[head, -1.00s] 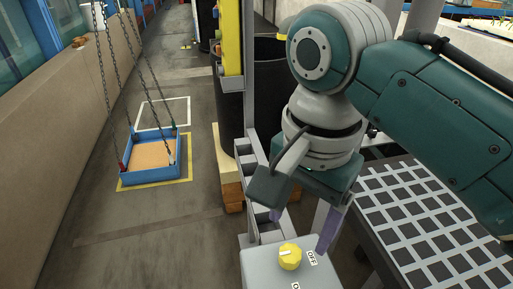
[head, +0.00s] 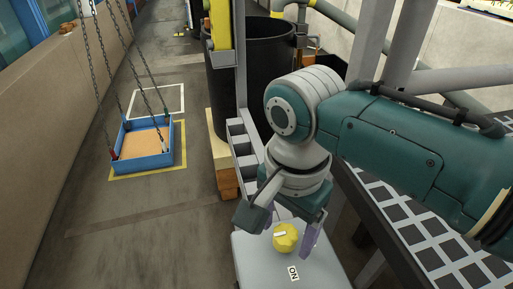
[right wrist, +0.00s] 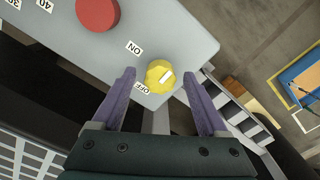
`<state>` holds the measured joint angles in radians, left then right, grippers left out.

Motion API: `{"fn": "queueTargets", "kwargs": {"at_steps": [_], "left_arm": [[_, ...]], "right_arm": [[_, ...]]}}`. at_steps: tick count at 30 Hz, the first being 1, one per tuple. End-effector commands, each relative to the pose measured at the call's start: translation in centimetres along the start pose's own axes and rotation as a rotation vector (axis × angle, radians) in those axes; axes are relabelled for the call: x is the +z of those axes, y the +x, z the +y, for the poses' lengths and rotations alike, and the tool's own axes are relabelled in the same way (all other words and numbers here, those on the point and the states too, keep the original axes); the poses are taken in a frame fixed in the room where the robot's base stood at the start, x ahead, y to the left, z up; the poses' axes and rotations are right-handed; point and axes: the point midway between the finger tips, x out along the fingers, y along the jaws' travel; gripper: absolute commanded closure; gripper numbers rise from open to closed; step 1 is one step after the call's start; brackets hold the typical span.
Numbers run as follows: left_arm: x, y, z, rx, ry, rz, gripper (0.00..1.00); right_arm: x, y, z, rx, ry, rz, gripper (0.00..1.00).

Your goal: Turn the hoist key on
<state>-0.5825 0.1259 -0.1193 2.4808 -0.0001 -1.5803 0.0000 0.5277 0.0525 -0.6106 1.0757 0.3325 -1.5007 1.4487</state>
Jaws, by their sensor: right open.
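The hoist key is a yellow round knob (head: 285,238) with a white bar, on a light grey control box (head: 262,268). In the right wrist view the knob (right wrist: 159,77) has an OFF label (right wrist: 143,89) at its lower left and an ON label (right wrist: 134,48) at its upper left. The white bar lies slantwise, on the knob's side away from OFF. My right gripper (head: 287,236) is open, its purple fingers (right wrist: 160,78) on either side of the knob, with gaps visible in the wrist view. My left gripper is out of view.
A red button (right wrist: 97,12) sits on the same box. A blue tray (head: 145,162) hangs on chains over the floor at left. A black barrel (head: 262,75) stands behind the box. A grid-topped table (head: 410,235) lies to the right.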

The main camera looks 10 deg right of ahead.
Motion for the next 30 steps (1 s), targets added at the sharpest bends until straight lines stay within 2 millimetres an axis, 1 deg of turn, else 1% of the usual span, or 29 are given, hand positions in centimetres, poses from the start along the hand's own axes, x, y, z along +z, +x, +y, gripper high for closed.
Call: {"fn": "queueTargets", "kwargs": {"at_steps": [3, 4, 21, 24, 30], "left_arm": [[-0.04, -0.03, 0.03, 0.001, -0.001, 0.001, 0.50], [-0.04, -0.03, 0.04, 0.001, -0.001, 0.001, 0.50], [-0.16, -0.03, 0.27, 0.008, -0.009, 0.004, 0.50], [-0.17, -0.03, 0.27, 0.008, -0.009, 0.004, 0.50], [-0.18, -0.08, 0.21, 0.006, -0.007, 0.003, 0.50]], "right_arm": [[0.01, -0.05, -0.02, 0.000, 0.000, 0.000, 0.23], [0.01, -0.06, -0.01, 0.000, 0.000, 0.000, 0.26], [-0.01, -0.06, 0.01, 0.001, 0.000, 0.000, 0.90], [-0.01, -0.07, 0.02, 0.001, 0.000, 0.000, 1.00], [-0.01, -0.09, 0.02, 0.001, -0.004, 0.000, 1.00]]}}
